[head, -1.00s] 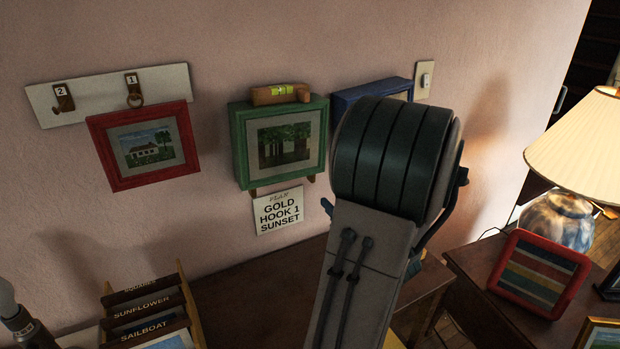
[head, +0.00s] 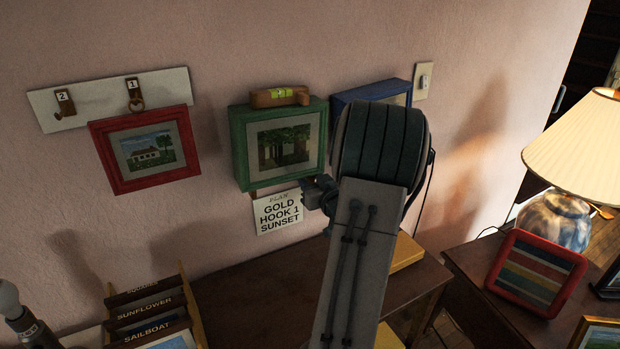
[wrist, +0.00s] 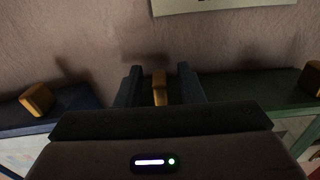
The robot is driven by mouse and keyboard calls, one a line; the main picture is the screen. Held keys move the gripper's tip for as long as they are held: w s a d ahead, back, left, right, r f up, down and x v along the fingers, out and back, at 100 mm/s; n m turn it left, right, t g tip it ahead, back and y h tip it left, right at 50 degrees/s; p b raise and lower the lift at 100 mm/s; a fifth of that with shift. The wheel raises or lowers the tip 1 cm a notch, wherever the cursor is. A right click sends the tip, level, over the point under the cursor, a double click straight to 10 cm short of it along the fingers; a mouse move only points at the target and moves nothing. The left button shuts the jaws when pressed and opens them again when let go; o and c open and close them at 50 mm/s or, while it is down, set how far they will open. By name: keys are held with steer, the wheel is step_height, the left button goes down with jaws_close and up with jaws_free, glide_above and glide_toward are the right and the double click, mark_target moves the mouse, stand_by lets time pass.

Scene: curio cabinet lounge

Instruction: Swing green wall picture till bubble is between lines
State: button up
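The green wall picture (head: 238,150) hangs in the middle of the wall, showing trees. A wooden spirit level (head: 262,98) with a green vial (head: 281,92) sits on its top edge. The bubble is too small to place against the lines. My gripper (head: 318,192) is at the picture's lower right corner, partly hidden by my arm. In the wrist view, which looks upside down, my gripper (wrist: 160,78) is open. Its two fingers stand either side of a wooden peg (wrist: 160,88) under the green frame, with gaps visible. The other peg (wrist: 312,78) shows at the right.
A blue picture (head: 372,92) hangs close on the right, partly behind my arm. A red picture (head: 186,150) hangs left from hook 1 on a white rail (head: 85,95). A card (head: 278,211) is below. A brown cabinet (head: 250,290), card rack (head: 190,305) and lamp (head: 570,145) stand nearby.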

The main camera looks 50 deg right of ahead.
jaws_close()
steer(key=shift+s+d+b, duration=0.1)
steer(key=shift+d+b, duration=0.05)
steer(key=shift+b, duration=0.4)
steer(key=shift+r, duration=0.15)
jaws_free()
